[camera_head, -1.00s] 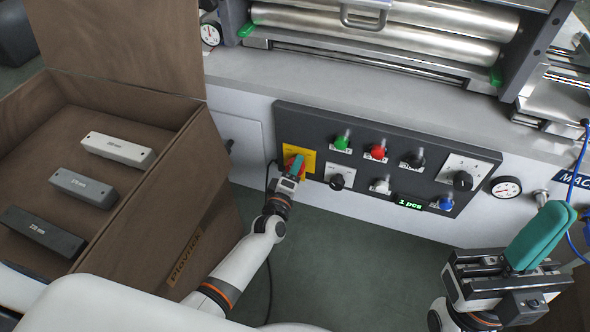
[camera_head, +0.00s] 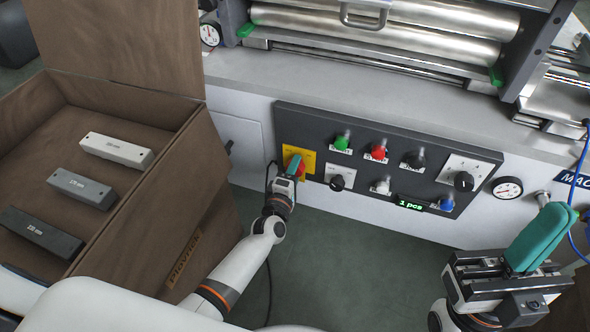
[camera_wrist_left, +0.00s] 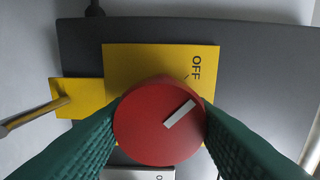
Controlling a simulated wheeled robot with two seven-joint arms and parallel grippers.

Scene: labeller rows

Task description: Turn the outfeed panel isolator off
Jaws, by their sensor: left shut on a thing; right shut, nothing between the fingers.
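The outfeed panel isolator is a red round knob (camera_wrist_left: 150,138) on a yellow plate (camera_head: 307,154) at the left end of the dark panel. The left wrist view shows the yellow plate (camera_wrist_left: 135,62) with the word OFF above and right of the knob. The knob's white mark slants up and right, not quite in line with the small tick by OFF. My left gripper (camera_head: 295,166) is shut on the knob, one green finger on each side. The rest of the plate's lettering is hidden. My right gripper (camera_head: 541,236) is shut and empty, away from the panel.
The dark panel (camera_head: 400,145) also carries green, red, black, white and blue controls, a black selector (camera_head: 337,182) and a green display (camera_head: 409,206). A brown box (camera_head: 195,175) with several labelled bars stands at left. A gauge (camera_head: 506,187) sits right of the panel.

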